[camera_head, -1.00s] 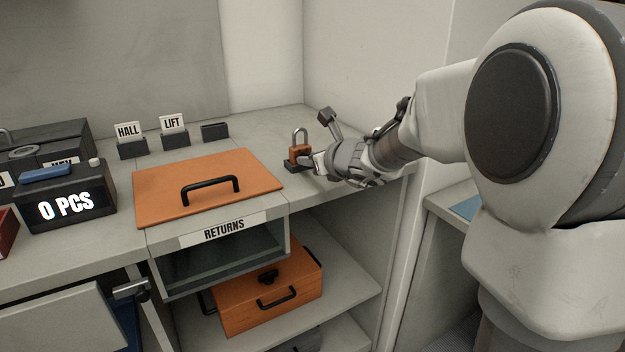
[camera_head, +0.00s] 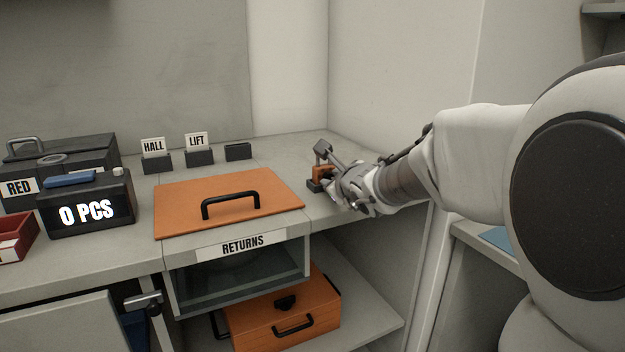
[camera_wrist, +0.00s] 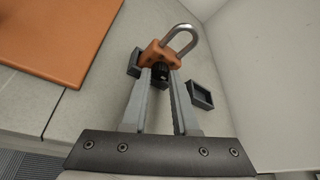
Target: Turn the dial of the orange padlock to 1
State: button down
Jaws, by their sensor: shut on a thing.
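The orange padlock (camera_wrist: 157,55) stands on a dark base near the right end of the counter; in the head view its orange body (camera_head: 322,174) is partly hidden by my gripper. In the wrist view its silver shackle (camera_wrist: 183,38) is at the top, and its dark dial (camera_wrist: 161,71) lies between my fingertips. My gripper (camera_wrist: 161,76) is shut on the dial; it also shows in the head view (camera_head: 332,184). I cannot read the dial's numbers.
An orange lid (camera_head: 225,203) with a black handle lies left of the padlock. HALL (camera_head: 157,160) and LIFT (camera_head: 200,156) holders stand behind it. A small dark tray (camera_wrist: 201,94) sits near the padlock. A wall rises close on the right.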

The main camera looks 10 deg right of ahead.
dwell(0.7)
jog(key=c, duration=0.7)
grip_release()
jog(key=shift+p+v, duration=2.9)
jog(key=shift+v, duration=5.8)
jog(key=shift+f, duration=0.1)
